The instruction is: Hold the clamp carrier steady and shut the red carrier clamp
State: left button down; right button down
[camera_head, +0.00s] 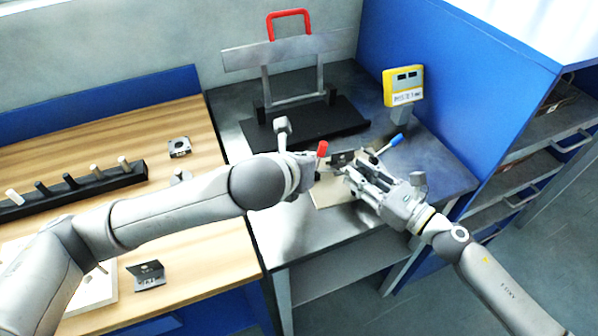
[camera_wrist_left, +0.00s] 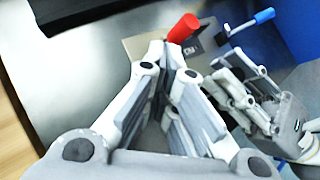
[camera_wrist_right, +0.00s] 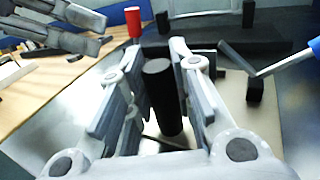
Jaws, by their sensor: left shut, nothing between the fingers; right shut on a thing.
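The clamp carrier is a beige plate (camera_head: 328,197) on the grey metal table, with dark fittings on it; it also shows in the right wrist view (camera_wrist_right: 232,110). The red clamp handle (camera_head: 322,148) stands up at its left side, also seen in the left wrist view (camera_wrist_left: 184,28). My left gripper (camera_head: 311,162) is shut and empty, its tips close beside the red handle; I cannot tell if they touch. My right gripper (camera_head: 352,174) is shut on a black post (camera_wrist_right: 163,95) of the carrier. The clamp's lower parts are hidden behind the grippers.
A blue-tipped lever (camera_head: 390,143) slants up at the carrier's right. A black base with a metal frame and red handle (camera_head: 290,14) stands behind. A yellow display (camera_head: 403,86) stands at the back right. A wooden table (camera_head: 200,260) with small parts is at left.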

pick_arm(q)
jog(key=shift+r, duration=0.55)
jog(key=s+d+v, duration=0.1)
jog(key=d+v, duration=0.1)
jog(key=v, duration=1.1)
jog(key=shift+f, duration=0.1)
pick_arm(e)
jog(key=c, duration=1.2)
grip_release()
